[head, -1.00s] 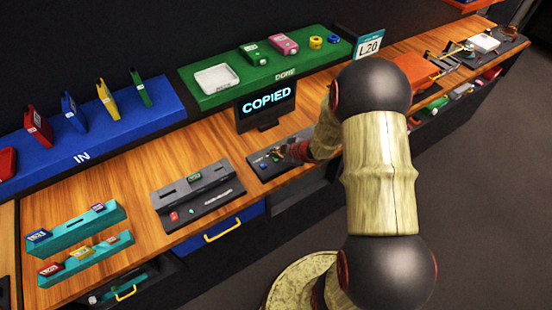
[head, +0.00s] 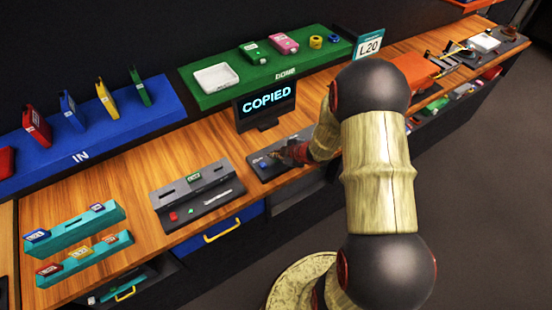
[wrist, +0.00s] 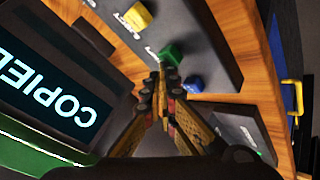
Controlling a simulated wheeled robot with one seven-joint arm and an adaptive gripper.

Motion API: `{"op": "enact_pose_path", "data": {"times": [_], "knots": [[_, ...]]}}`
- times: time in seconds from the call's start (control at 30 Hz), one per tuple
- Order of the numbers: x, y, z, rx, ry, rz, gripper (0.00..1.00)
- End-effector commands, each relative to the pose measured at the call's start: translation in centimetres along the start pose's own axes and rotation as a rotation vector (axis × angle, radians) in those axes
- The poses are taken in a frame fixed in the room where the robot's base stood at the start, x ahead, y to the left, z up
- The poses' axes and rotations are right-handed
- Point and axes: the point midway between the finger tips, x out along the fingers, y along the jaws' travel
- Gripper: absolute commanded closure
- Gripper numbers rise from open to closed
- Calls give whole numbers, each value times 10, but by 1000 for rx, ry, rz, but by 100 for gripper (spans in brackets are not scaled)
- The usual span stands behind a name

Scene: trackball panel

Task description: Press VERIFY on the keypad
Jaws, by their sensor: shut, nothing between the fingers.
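The dark grey keypad (head: 265,172) lies on the wooden counter below the screen, partly hidden by my arm in the head view. The wrist view shows its yellow button (wrist: 138,17), green button (wrist: 171,54) and blue button (wrist: 193,84) in a row. Lettering by the yellow and green buttons is partly visible; I cannot read VERIFY on any. The blue button also shows in the head view (head: 262,164). My gripper (wrist: 163,72) is shut and empty, with its tips over or beside the green button. I cannot tell whether they touch.
The screen (head: 266,102) reads COPIED and stands close behind the keypad. A grey slotted panel (head: 193,188) sits to its left, with teal racks (head: 85,240) farther left. A green shelf (head: 240,92) and a blue shelf (head: 80,150) run along the back.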

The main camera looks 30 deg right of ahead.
Motion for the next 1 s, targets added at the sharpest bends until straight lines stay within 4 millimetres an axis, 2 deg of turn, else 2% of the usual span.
{"op": "enact_pose_path", "data": {"times": [1.0], "knots": [[5, -4, 4, 0, 0, -1, 100]]}}
